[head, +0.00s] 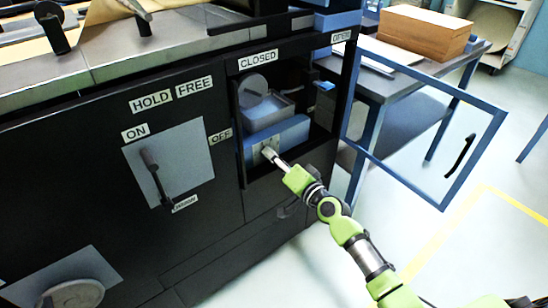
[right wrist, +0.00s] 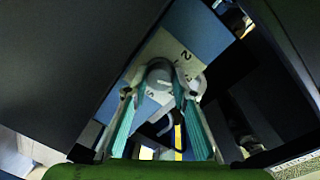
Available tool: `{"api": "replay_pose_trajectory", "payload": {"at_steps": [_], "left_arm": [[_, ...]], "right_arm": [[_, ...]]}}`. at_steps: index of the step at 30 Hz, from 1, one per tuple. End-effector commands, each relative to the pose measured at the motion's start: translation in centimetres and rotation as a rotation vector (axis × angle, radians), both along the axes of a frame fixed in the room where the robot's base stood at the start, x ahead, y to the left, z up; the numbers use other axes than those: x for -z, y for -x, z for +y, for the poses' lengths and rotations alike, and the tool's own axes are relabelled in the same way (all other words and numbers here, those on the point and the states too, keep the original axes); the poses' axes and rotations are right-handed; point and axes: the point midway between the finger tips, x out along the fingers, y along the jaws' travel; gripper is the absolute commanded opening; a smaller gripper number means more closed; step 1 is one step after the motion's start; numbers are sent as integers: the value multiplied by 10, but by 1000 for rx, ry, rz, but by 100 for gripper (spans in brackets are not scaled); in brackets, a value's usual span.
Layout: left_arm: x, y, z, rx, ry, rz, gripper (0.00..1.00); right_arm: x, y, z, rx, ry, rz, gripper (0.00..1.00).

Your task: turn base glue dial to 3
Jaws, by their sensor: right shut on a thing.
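The base glue dial (right wrist: 160,74) is a round grey knob on a pale plate (right wrist: 165,47) with printed numbers, fixed to a blue unit (head: 291,131) inside the open cabinet bay. A "2" is readable on the plate in the right wrist view; the other marks are partly hidden and I cannot tell where the dial points. My right gripper (right wrist: 156,95) has its fingers on either side of the knob, shut on it. In the head view the right gripper (head: 270,154) reaches into the bay and mostly covers the knob. My left gripper is in neither view.
A blue-framed clear door (head: 474,100) stands open right of the bay. Left of the bay is a lever (head: 152,165) on a grey plate, with ON and OFF labels. A workbench (head: 400,84) bears a brown stack (head: 425,32). Open floor lies at lower right.

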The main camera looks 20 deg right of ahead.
Motion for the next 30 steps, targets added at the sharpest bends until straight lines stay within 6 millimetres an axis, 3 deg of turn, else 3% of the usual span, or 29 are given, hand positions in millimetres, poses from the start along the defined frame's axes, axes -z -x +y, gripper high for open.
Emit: {"api": "replay_pose_trajectory", "payload": {"at_steps": [6, 7, 9, 22, 30], "left_arm": [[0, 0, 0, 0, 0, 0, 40], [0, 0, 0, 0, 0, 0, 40], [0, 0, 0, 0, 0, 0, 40], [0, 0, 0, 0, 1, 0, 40], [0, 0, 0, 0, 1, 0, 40]], "right_arm": [[-7, -3, -2, 5, 0, -12, 3], [-7, -3, -2, 5, 0, -12, 27], [-6, -2, -2, 5, 0, -12, 41], [-2, 5, -2, 1, 1, -4, 41], [-3, 48, -16, 1, 3, -2, 41]]}}
